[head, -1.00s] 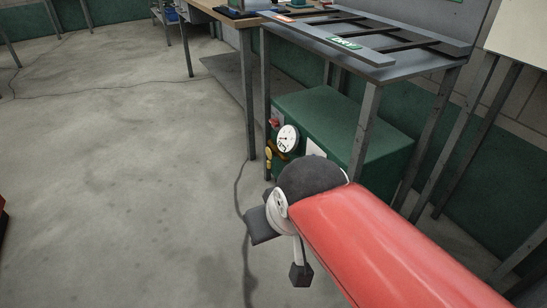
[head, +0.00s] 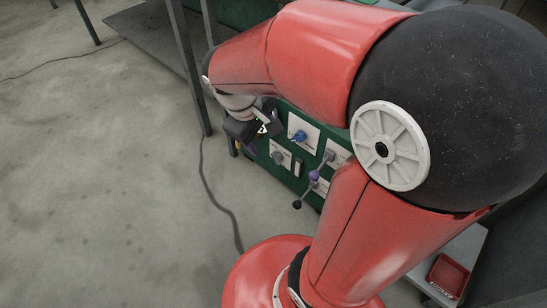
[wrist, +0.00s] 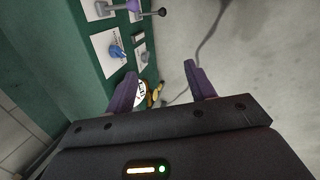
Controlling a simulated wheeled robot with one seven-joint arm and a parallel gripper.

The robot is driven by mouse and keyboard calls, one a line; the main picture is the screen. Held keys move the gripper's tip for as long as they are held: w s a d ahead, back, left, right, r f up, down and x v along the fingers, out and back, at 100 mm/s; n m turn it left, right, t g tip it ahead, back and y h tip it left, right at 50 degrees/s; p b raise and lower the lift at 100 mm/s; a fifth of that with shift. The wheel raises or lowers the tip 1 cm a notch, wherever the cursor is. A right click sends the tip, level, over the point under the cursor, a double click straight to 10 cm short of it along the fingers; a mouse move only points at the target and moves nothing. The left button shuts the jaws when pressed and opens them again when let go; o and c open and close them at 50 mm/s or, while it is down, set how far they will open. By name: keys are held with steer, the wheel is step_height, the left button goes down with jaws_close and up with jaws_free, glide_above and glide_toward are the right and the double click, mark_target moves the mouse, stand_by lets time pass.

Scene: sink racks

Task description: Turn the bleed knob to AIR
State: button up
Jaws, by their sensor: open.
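A green cabinet (head: 292,177) carries a panel of controls, and I cannot read which one is the bleed knob. A blue knob (head: 297,136) sits on a white plate, with a grey round knob (head: 279,157) at its lower left. In the wrist view the blue knob (wrist: 116,51) is left of my fingers, with a white dial gauge (wrist: 145,93) and a yellow handle (wrist: 155,92) between them. My gripper (wrist: 161,74) has its purple-tipped fingers apart and holds nothing. In the head view my gripper (head: 264,136) is beside the cabinet's left end, partly hidden.
Levers with a purple knob (head: 314,175) and a black ball (head: 297,204) stick out from the panel. A dark cable (head: 211,190) lies on the floor. Table legs (head: 190,65) stand at the back left.

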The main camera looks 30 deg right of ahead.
steer(key=w+d+f+n+g+h, duration=0.2)
steer(key=w+f+n+h, duration=0.3)
steer(key=f, duration=0.3)
steer(key=n+t+h, duration=0.2)
steer(key=n+h, duration=0.5)
steer(key=n, duration=0.4)
glide_toward(277, 157)
steer(key=s+r, duration=0.3)
steer(key=r, duration=0.4)
step_height(277, 157, down, 10)
steer(key=d+n+t+h+p, duration=0.1)
steer(key=n+t+h, duration=0.1)
steer(key=n+t, duration=0.55)
steer(key=w+d+n+g, duration=0.2)
steer(key=w+d, duration=0.1)
steer(key=d, duration=0.4)
steer(key=shift+p, duration=0.4)
steer(key=shift+w+f, duration=0.1)
steer(key=c, duration=1)
